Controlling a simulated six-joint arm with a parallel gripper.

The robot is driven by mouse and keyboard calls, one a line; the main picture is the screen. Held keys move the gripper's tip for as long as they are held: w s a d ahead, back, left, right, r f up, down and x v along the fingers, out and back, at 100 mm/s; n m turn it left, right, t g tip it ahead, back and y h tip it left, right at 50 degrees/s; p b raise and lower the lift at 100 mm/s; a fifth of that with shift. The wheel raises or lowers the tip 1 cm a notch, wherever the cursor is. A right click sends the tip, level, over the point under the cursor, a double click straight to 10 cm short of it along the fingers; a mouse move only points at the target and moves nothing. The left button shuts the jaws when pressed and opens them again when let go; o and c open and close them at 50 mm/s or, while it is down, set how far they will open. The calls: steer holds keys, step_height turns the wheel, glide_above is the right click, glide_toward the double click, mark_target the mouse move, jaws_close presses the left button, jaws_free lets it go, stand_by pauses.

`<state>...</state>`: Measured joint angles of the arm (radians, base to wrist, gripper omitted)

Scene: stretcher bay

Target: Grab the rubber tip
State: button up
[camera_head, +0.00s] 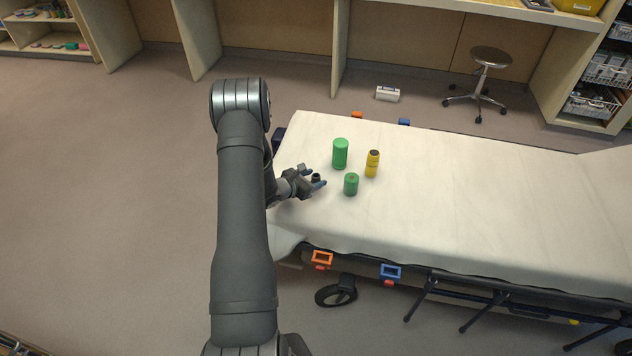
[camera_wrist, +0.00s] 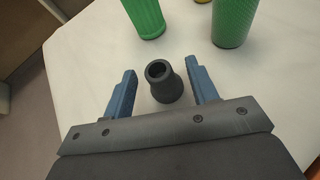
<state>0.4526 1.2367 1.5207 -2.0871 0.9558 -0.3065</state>
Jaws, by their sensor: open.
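The rubber tip (camera_wrist: 165,84) is a small black, hollow, flared piece standing upright on the white stretcher sheet. In the wrist view it stands between the two blue fingers of my gripper (camera_wrist: 158,88), with a gap on each side. My gripper is open and low over the sheet. In the head view my gripper (camera_head: 319,182) reaches in from the left at the stretcher's near left end, and the dark rubber tip (camera_head: 316,177) shows at its fingers.
A short green cylinder (camera_head: 351,185), a taller green cylinder (camera_head: 340,154) and a yellow bottle (camera_head: 372,164) stand just right of my gripper. The stretcher (camera_head: 490,210) is bare farther right. A stool (camera_head: 490,60) and shelves are beyond it.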

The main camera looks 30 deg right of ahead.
steer(key=shift+c, duration=0.4)
steer(key=c, duration=1)
steer(key=shift+o, duration=0.2)
steer(key=shift+r, duration=0.15)
